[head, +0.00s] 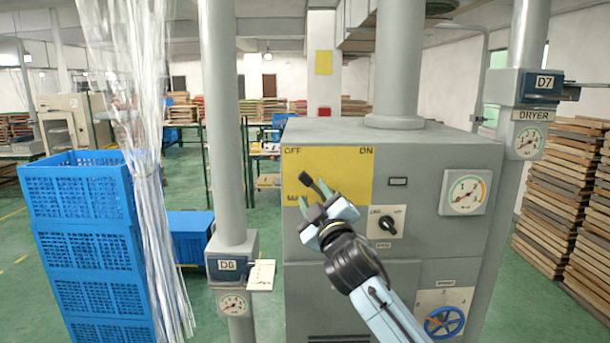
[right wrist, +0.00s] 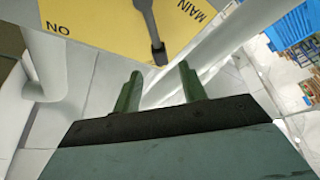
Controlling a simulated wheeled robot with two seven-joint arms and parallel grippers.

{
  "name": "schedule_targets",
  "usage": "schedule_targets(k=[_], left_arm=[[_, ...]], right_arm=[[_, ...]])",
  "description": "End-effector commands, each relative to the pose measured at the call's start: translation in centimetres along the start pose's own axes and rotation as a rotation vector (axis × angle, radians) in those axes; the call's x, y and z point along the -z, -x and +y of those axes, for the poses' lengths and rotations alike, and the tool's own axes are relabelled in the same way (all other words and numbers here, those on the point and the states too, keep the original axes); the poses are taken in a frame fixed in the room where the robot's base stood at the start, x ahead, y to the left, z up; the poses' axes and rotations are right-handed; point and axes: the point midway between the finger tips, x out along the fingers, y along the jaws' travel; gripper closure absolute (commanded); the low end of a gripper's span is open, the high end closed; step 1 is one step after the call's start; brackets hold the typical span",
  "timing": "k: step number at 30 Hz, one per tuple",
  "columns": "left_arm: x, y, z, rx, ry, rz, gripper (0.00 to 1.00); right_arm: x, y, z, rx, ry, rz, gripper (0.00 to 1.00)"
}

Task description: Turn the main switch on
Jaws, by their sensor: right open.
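The yellow switch plate (head: 352,165) is on the front of the grey machine, with OFF at its upper left and ON at its upper right. It also shows in the right wrist view (right wrist: 90,25). The dark main switch lever (head: 307,181) sticks out from the plate, its end on the OFF side in the head view. My right gripper (head: 318,200) is open and empty in front of the plate. In the right wrist view the lever's end (right wrist: 158,52) lies just beyond the gap between my green fingertips (right wrist: 160,72), apart from them. My left gripper is not in view.
Below the plate is a small rotary knob (head: 387,224); to its right is a gauge (head: 465,193). A blue handwheel (head: 444,322) is lower right. A grey pipe (head: 224,120) with box D6 stands left of the machine. Blue crates (head: 85,250) and a clear plastic curtain are further left.

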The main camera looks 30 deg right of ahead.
Motion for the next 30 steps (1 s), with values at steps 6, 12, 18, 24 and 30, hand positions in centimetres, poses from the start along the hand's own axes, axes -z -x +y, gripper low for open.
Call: schedule_targets(k=[6,12,18,24,30], left_arm=[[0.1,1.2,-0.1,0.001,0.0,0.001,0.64],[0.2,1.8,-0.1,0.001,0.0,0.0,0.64],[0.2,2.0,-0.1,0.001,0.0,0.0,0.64],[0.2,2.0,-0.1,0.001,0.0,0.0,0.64],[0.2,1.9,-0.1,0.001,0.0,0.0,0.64]], right_arm=[[0.1,-4.0,0.1,-0.001,-0.001,-0.001,0.58],[0.1,-6.4,0.0,0.0,0.0,0.0,0.58],[0.0,-7.4,-0.1,0.001,0.0,0.0,0.58],[0.0,-7.5,-0.1,0.001,-0.001,0.0,0.58],[0.0,-7.5,-0.1,0.001,-0.001,0.0,0.73]])
